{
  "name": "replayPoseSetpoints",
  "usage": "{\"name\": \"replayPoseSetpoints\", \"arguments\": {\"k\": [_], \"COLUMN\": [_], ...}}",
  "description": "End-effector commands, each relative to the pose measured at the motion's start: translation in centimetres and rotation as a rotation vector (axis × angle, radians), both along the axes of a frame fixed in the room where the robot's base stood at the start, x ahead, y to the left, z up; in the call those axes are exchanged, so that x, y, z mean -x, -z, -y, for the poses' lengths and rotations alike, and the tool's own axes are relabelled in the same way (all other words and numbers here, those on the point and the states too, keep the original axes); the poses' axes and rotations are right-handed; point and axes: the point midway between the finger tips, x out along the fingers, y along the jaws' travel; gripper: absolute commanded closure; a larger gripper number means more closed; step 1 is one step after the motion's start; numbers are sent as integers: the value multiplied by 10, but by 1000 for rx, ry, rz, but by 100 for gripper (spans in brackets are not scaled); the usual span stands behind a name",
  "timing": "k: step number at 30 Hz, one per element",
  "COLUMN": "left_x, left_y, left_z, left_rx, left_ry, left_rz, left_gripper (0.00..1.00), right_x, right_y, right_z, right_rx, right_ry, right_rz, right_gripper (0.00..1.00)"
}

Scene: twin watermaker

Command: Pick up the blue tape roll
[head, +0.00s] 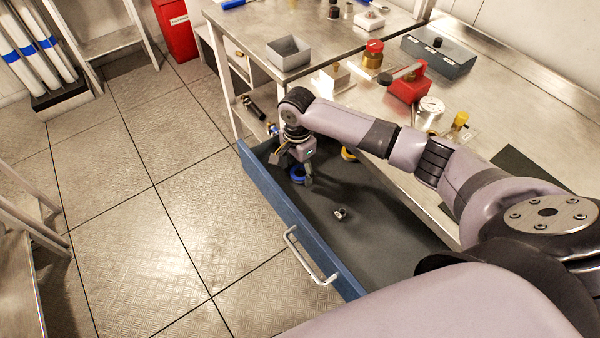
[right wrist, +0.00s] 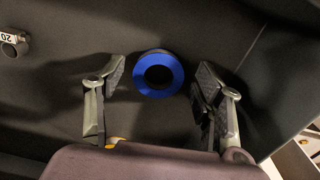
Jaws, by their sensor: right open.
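The blue tape roll (head: 298,174) lies on the dark floor of the open blue drawer (head: 262,204), near its far left end in the head view. My right gripper (head: 306,178) reaches down into the drawer right at the roll and partly covers it. In the right wrist view the blue tape roll (right wrist: 158,73) shows as a ring between the open fingers of my right gripper (right wrist: 160,80), with a gap on each side. Nothing is held. My left gripper is not in view.
A yellow roll (head: 348,154) and a small metal fitting (head: 341,214) also lie in the drawer. The drawer's front half is mostly clear.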

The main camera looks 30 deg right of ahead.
Motion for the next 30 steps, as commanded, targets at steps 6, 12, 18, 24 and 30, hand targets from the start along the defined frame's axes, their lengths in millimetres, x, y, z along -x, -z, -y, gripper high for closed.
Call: {"name": "replayPoseSetpoints", "arguments": {"k": [6, 12, 18, 24, 30], "left_x": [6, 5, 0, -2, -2], "left_y": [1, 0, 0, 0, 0], "left_z": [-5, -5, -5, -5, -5], "left_rx": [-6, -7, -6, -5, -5], "left_ry": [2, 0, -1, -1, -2], "left_rz": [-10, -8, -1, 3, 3], "left_gripper": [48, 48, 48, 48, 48], "right_x": [0, 0, 0, 0, 0], "right_y": [8, 7, 7, 7, 7], "right_z": [0, 0, 1, 1, 1], "right_rx": [1, 1, 1, 1, 1], "right_ry": [-1, 0, 0, 0, 0], "right_rz": [1, 1, 1, 1, 1], "right_gripper": [38, 44, 57, 70, 81]}}
